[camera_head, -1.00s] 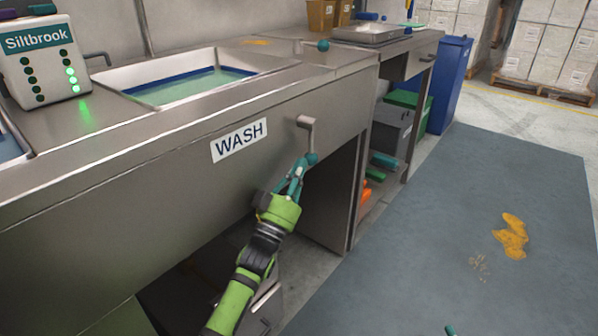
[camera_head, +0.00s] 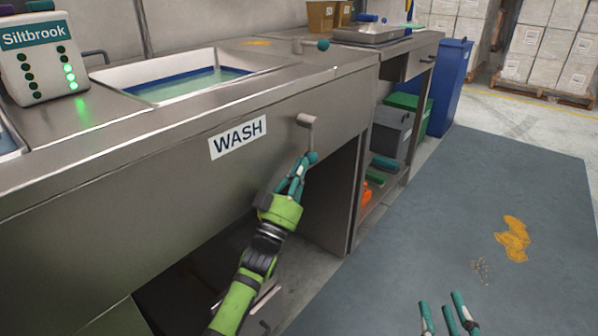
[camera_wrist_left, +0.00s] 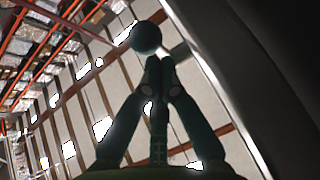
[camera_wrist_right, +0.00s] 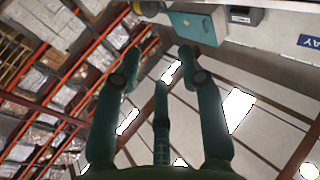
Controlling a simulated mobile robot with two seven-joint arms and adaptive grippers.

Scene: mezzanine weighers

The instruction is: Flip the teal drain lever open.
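The drain lever hangs down from a grey pivot (camera_head: 305,121) on the steel front panel, right of the WASH sign. Its teal ball knob (camera_head: 312,157) is at the lower end. My left gripper (camera_head: 303,168) is right at the knob, its fingertips by the knob's lower left side. In the left wrist view the fingertips (camera_wrist_left: 160,64) are together with nothing between them, and the round knob (camera_wrist_left: 145,37) shows just beyond them; I cannot tell if they touch. My right gripper (camera_head: 447,308) is open and empty over the floor mat, low in the head view.
The wash basin (camera_head: 190,83) holds water above the panel. Another teal-knobbed handle (camera_head: 323,45) is on the counter. A grey bin (camera_head: 391,130) and a blue bin (camera_head: 449,88) stand to the right. The grey-blue mat (camera_head: 400,255) has a yellow spill (camera_head: 513,240).

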